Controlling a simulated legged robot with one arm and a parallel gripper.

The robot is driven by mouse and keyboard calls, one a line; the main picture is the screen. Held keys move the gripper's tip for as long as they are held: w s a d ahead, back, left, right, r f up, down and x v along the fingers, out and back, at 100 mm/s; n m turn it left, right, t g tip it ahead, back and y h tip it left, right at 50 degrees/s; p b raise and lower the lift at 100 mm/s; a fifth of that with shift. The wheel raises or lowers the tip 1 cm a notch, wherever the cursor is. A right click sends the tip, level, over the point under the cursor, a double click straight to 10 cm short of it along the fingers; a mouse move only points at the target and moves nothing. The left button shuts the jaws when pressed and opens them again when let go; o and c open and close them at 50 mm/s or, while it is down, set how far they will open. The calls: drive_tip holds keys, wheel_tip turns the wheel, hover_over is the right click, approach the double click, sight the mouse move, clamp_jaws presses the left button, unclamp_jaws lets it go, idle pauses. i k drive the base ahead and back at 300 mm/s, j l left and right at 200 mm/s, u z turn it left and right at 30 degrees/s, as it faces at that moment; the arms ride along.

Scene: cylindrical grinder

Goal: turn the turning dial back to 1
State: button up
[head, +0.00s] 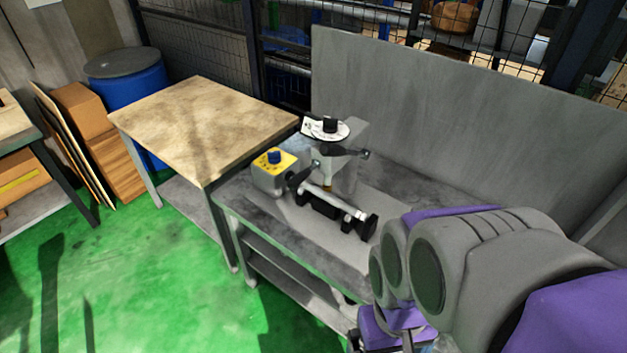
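The markings are too small to read, so I cannot tell which number the dial is at. A grey box with a yellow top (266,164) and a blue knob (274,156) sits to the left of the machine. My arm, grey and purple, fills the lower right, apart from the dial. I do not make out my gripper's fingers.
Black levers (342,151) and a black-and-silver cylinder piece (335,206) are below the dial. A tall grey panel (420,85) stands behind the bench. A wood-topped table (200,125) adjoins at left. Green floor (150,270) is open at front left.

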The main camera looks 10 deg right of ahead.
sight(273, 157)
drive_tip(key=i+j+z, duration=0.1)
drive_tip(key=j, duration=0.25)
drive_tip(key=i+j, duration=0.25)
drive_tip(key=i+j+z, duration=0.15)
drive_tip(key=j, duration=0.35)
drive_tip(key=i+j, duration=0.2)
drive_tip(key=j, duration=0.15)
drive_tip(key=z, duration=0.05)
